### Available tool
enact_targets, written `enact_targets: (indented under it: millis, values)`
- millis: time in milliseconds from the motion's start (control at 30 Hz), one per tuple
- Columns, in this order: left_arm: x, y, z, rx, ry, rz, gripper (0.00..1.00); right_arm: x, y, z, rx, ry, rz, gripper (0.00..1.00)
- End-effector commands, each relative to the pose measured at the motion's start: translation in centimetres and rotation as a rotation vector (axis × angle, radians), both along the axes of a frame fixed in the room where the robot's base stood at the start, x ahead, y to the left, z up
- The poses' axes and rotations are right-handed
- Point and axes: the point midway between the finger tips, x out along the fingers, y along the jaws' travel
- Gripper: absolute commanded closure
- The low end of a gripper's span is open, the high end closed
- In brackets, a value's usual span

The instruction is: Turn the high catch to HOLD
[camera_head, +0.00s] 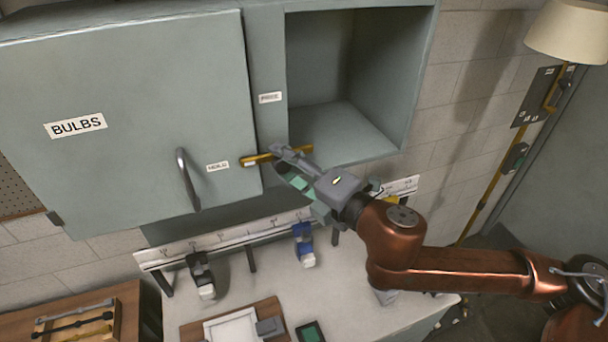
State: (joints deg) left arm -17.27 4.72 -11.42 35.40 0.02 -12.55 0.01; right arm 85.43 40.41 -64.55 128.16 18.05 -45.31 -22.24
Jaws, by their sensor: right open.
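The high catch (256,160) is a yellow bar on the cabinet front, at the edge of the BULBS door (120,130). It lies nearly level, with its left end beside the small HOLD label (218,166). Another small label (270,97), too blurred to read surely, sits above the catch. My right gripper (279,159) is open at the catch's right half, one grey finger overlapping the bar in the picture. Whether it touches the bar I cannot tell. My left gripper is out of view.
An open, empty cabinet compartment (335,128) is right of the catch. The door handle (187,180) stands out to the left. Below are a rail (225,238) with black and blue clips and a bench (240,288) holding a board. A lamp shade (570,32) is upper right.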

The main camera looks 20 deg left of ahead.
Motion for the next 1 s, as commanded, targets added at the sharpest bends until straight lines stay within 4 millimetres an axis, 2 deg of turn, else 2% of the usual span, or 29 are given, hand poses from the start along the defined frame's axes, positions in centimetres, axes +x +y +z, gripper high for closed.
enact_targets:
  millis: [367,700,1000]
  values:
    - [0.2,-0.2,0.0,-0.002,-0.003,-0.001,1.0,-4.0,-7.2,0.6,-0.002,0.001,-0.001,0.54]
    - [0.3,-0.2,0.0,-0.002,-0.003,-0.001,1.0,-5.2,-9.3,0.8,-0.002,-0.002,-0.001,0.54]
    - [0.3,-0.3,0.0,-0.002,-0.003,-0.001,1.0,-5.3,-9.5,0.8,-0.001,0.002,0.001,0.54]
